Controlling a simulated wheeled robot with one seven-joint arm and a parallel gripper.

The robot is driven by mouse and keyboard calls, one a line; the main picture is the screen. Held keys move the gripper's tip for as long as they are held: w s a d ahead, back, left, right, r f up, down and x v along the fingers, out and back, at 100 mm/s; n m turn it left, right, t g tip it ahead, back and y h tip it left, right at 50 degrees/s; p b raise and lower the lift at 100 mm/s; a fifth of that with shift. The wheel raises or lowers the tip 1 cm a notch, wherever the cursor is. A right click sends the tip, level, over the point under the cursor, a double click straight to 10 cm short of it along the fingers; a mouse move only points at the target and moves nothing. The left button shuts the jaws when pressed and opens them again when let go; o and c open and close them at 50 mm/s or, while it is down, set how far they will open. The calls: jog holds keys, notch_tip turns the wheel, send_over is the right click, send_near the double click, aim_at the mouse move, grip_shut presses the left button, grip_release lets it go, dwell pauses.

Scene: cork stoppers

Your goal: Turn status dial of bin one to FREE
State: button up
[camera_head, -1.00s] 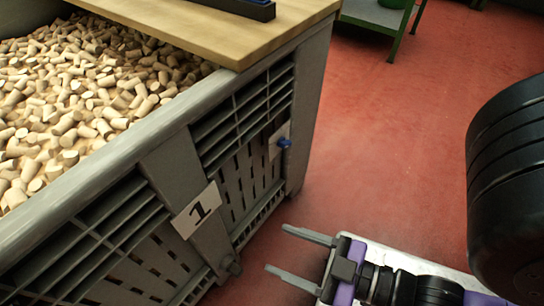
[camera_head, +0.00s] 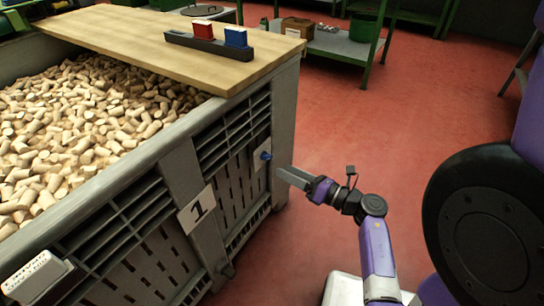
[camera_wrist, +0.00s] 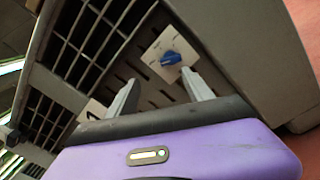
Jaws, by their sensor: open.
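Bin one (camera_head: 150,175) is a grey slatted crate full of corks, with a white label "1" (camera_head: 197,209) on its side. The status dial is a blue knob (camera_head: 265,156) on a pale plate (camera_head: 260,168) near the bin's right corner. In the wrist view the blue knob (camera_wrist: 170,58) sits on its white plate (camera_wrist: 157,44), ahead of and between the fingertips. My gripper (camera_head: 284,175) is open and empty, pointing at the dial from the right, apparently just short of it; in the wrist view its fingers (camera_wrist: 160,85) flank the knob. The plate's lettering is too small to read.
A wooden board (camera_head: 180,40) covers the bin's back part and carries a dark holder with a red block (camera_head: 203,29) and a blue block (camera_head: 236,37). A green-framed shelf (camera_head: 340,45) stands behind. The red floor (camera_head: 400,110) right of the bin is clear.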

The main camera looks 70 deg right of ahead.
aim_at(270, 158)
jog(key=shift+n, duration=0.4)
jog(key=w+d, duration=0.1)
jog(key=w+d+b, duration=0.1)
jog(key=w, duration=0.1)
jog(key=w+d+b, duration=0.1)
jog(key=w, duration=0.1)
jog(key=shift+w+d+f, duration=0.1)
jog(key=shift+d+f, duration=0.2)
jog(key=shift+w+d+r+g, duration=0.1)
jog(key=shift+w+d+g, duration=0.15)
jog(key=shift+w, duration=0.55)
jog(key=shift+c, duration=0.2)
grip_shut()
jog(key=shift+a, duration=0.1)
